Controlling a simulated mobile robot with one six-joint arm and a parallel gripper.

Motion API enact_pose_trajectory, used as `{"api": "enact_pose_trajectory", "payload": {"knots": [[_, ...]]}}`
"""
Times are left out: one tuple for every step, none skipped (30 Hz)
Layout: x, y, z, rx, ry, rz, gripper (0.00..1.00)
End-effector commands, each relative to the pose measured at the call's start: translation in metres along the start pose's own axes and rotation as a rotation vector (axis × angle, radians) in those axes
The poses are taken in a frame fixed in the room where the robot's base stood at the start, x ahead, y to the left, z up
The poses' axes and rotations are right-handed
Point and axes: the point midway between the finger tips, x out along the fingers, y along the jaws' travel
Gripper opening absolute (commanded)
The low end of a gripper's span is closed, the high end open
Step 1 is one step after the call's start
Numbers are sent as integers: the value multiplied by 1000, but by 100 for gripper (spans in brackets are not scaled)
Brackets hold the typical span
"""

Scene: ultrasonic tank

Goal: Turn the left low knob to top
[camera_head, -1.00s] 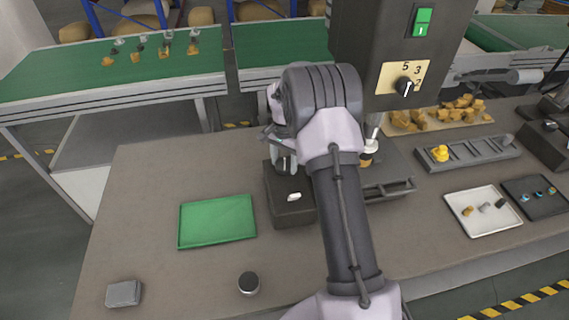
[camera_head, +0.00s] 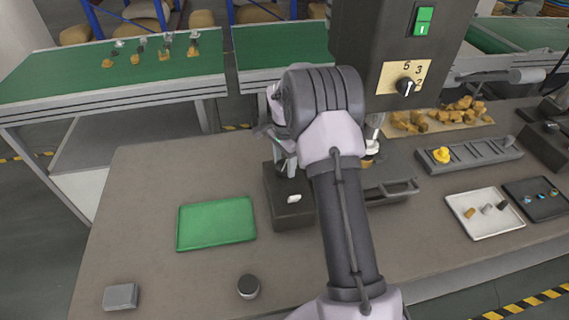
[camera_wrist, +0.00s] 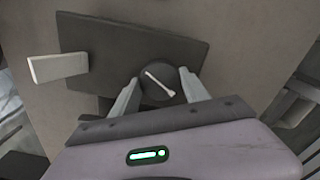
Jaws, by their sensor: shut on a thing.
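A dark box (camera_head: 290,210) stands on the bench in the head view, left of my arm. In the wrist view its dark face (camera_wrist: 105,45) bears a round dark knob (camera_wrist: 152,92) with a white pointer line, slanting from upper left to lower right. My gripper (camera_wrist: 158,76) has one finger on each side of this knob and is shut on it. In the head view my gripper (camera_head: 285,165) is over the back of the box, and my wrist hides the knob. A white lever-like piece (camera_wrist: 58,67) sticks up beside the knob; a small white piece (camera_head: 293,198) shows on the box.
A machine column (camera_head: 360,50) with a numbered dial (camera_head: 406,86) and green buttons (camera_head: 423,20) rises behind my arm. A green tray (camera_head: 216,222), a round dark-topped piece (camera_head: 248,286) and a grey block (camera_head: 121,296) lie left and in front. Bench space between them is clear.

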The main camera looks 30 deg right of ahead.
Motion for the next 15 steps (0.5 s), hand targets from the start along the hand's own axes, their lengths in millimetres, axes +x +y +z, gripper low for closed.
{"api": "enact_pose_trajectory", "payload": {"knots": [[-1, 0, 0, 2, 0, -2, 13], [-1, 0, 0, 2, 0, -2, 13], [-1, 0, 0, 2, 0, -2, 13], [-1, 0, 0, 2, 0, -2, 13], [-1, 0, 0, 2, 0, -2, 13], [-1, 0, 0, 2, 0, -2, 61], [-1, 0, 0, 1, 0, -2, 67], [-1, 0, 0, 1, 0, -2, 73], [-1, 0, 0, 1, 0, -1, 75], [-1, 0, 0, 1, 0, -1, 75], [-1, 0, 0, 1, 0, -1, 75], [0, 0, 0, 1, 0, -1, 75], [0, 0, 0, 0, 0, -1, 75], [0, 0, 0, 0, 0, -1, 75], [0, 0, 0, 0, 0, -1, 75]]}}
